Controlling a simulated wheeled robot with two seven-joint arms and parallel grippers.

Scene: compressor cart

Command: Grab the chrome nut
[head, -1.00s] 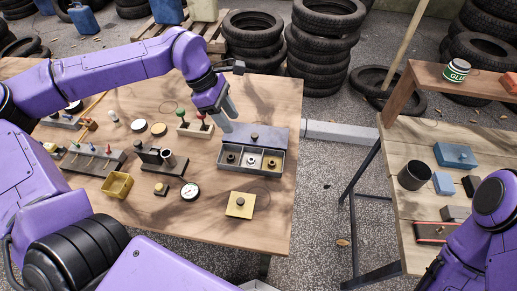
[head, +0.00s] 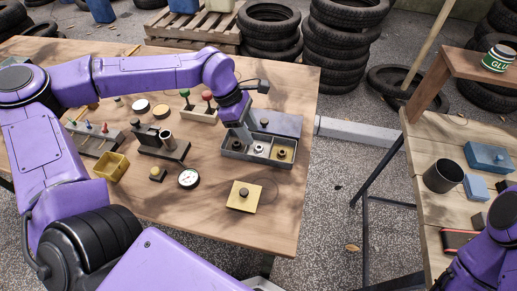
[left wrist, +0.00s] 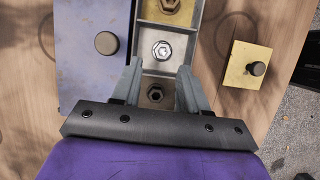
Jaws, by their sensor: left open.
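The chrome nut (left wrist: 162,50) lies in the middle compartment of a grey three-part tray (left wrist: 198,18); it also shows in the head view (head: 259,149). A dark nut (left wrist: 155,94) is in one end compartment and a brass-coloured nut (left wrist: 171,5) in the other. My left gripper (left wrist: 159,70) is open and empty over the tray. Its fingers straddle the dark nut's end, with the tips just short of the chrome nut. In the head view the left gripper (head: 246,134) is at the tray's back left. My right gripper is out of view.
A blue-grey lid with a knob (head: 287,123) lies behind the tray. A yellow plate with a knob (head: 244,196) is in front. A dial gauge (head: 189,179), a block with a metal cylinder (head: 168,146) and a yellow bin (head: 111,167) stand to the left.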

